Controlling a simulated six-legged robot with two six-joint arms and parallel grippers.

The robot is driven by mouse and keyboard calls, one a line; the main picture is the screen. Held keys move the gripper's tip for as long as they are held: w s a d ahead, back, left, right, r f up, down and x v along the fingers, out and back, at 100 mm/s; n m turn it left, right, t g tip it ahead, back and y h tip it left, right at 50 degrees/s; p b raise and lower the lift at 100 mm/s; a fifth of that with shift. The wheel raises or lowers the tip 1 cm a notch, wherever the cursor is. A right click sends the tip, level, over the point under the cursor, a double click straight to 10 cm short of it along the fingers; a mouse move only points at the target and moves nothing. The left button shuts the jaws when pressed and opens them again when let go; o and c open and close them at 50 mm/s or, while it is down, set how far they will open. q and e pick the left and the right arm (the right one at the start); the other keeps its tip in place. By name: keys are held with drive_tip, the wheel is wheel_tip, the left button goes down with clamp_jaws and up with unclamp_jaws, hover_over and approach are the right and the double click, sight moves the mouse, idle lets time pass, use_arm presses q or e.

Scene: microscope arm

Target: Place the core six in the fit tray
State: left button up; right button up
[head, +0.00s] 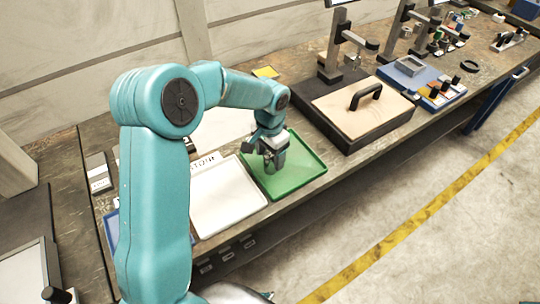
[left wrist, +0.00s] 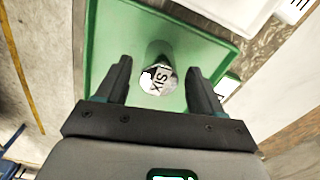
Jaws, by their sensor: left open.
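The core six (left wrist: 158,80) is a grey cylinder with "SIX" on its pale top face. In the left wrist view it is on the green tray (left wrist: 108,30), between my two open fingers with a gap on each side. My left gripper (head: 270,163) is above the green tray (head: 308,168) in the head view, pointing down; it also shows in the left wrist view (left wrist: 158,68). In the head view I cannot make out the core apart from the gripper. No tray label reading "fit" is legible. My right gripper is not in view.
A white tray (head: 222,205) with partly hidden lettering lies left of the green tray. A dark box with a black-handled wooden lid (head: 350,100) stands to the right. Microscope-like stands (head: 330,60) and a blue tray (head: 418,82) are farther along the bench.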

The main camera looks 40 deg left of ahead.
sight(270, 155)
use_arm(q)
wheel_tip(270, 155, up, 11)
idle(0.3)
drive_tip(key=shift+s, duration=0.1)
idle(0.4)
